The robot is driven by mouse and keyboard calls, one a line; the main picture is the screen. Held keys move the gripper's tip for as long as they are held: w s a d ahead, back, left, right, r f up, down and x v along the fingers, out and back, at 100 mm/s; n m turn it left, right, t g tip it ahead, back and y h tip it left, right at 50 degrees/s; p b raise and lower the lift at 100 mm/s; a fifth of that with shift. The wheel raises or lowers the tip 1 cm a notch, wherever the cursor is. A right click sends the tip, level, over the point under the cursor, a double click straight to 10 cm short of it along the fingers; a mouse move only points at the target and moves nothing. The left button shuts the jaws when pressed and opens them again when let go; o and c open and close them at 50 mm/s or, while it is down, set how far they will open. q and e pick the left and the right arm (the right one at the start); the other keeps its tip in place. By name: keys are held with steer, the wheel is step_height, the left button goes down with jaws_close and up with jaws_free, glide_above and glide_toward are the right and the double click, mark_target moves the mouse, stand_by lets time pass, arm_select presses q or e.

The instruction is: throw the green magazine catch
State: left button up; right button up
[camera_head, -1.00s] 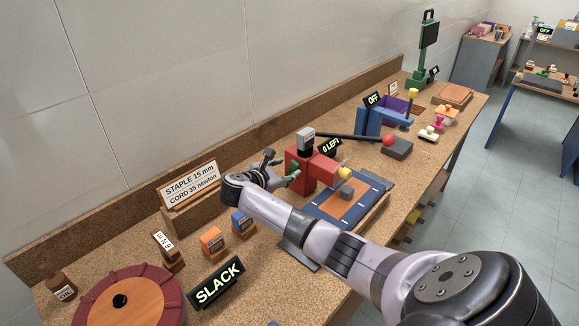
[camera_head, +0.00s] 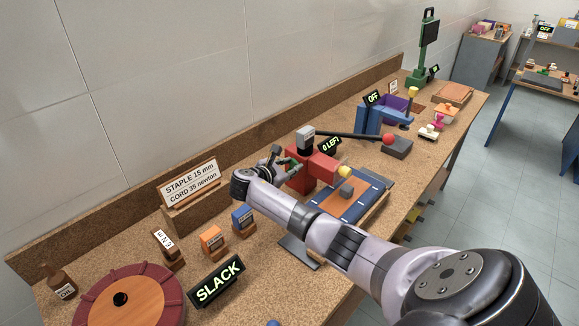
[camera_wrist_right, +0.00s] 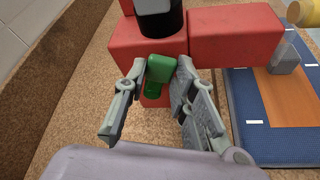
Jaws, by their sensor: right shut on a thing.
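My right gripper (camera_head: 284,161) is shut on the catch beside the red body. In the head view the fingers mostly hide the catch. My left gripper is not in view.
A "0 LEFT" display (camera_head: 330,145) stands behind the machine. A blue pad with an orange panel (camera_head: 346,205) lies in front. Orange (camera_head: 213,240) and blue (camera_head: 242,218) boxes and a "SLACK" display (camera_head: 217,281) stand nearer. A dark red round turntable (camera_head: 150,300) is at lower left.

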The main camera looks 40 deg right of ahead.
jaws_close()
steer(key=shift+s, duration=0.15)
steer(key=shift+s+f+m, duration=0.2)
steer(key=shift+m, duration=0.2)
steer(key=s+f+m+t+b, duration=0.1)
steer(key=m+b, duration=0.2)
steer(key=b, duration=0.1)
steer(key=s+f+m+t+h+b, duration=0.1)
steer(key=f+m+t+b, duration=0.1)
steer(key=b, duration=0.2)
steer(key=s+f+m+t+h+b, duration=0.1)
steer(key=f+m+b, duration=0.1)
steer(key=m+b, duration=0.1)
steer(key=shift+d+f+m+t+b, duration=0.15)
steer(key=shift+m+t+b, duration=0.15)
steer(key=shift+b, duration=0.15)
steer(key=shift+m+h+b, duration=0.3)
steer(key=shift+m+b, duration=0.2)
steer(key=shift+b, duration=0.4)
